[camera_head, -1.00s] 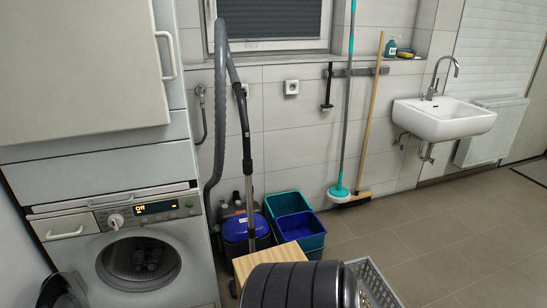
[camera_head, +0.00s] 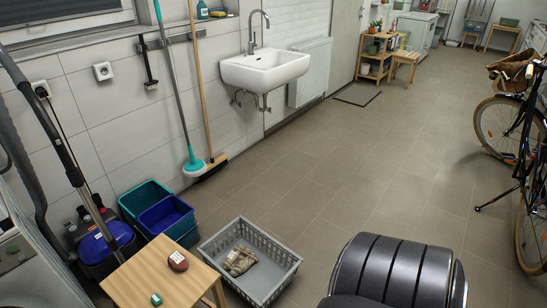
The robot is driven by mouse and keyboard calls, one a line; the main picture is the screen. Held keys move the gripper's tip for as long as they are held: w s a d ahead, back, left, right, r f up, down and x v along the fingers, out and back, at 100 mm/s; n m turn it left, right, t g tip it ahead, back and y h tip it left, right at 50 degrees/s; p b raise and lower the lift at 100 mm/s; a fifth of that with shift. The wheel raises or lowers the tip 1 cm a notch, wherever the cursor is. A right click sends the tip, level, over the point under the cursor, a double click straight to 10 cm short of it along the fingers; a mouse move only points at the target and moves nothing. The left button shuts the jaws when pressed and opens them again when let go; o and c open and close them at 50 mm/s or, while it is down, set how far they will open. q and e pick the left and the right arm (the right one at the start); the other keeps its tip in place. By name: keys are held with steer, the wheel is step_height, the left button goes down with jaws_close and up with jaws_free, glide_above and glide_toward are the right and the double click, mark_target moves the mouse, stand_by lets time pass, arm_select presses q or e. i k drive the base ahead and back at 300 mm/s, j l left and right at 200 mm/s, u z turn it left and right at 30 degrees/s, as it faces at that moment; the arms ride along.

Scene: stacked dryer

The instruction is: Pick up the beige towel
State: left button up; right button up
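A crumpled beige-brown cloth (camera_head: 240,260), seemingly the beige towel, lies in the grey laundry basket (camera_head: 287,263) on the floor at the lower middle of the head view. It looks patterned and small, and I cannot make out its folds clearly. Neither of my grippers shows, so nothing is seen touching the cloth.
A bicycle (camera_head: 510,125) stands at right. Open floor lies between.

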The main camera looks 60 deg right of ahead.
mark_target(240, 259)
steer(key=z, duration=1.45)
steer(key=i+l, duration=0.2)
steer(key=i+l+u, duration=0.65)
steer(key=l, duration=0.3)
steer(key=u, duration=1.65)
steer(key=l+z, duration=0.1)
steer(key=z, duration=1.7)
steer(key=l+u, duration=0.25)
steer(key=u, duration=0.2)
steer(key=k+l+u, duration=0.1)
steer(key=u, duration=0.3)
steer(key=l, duration=0.1)
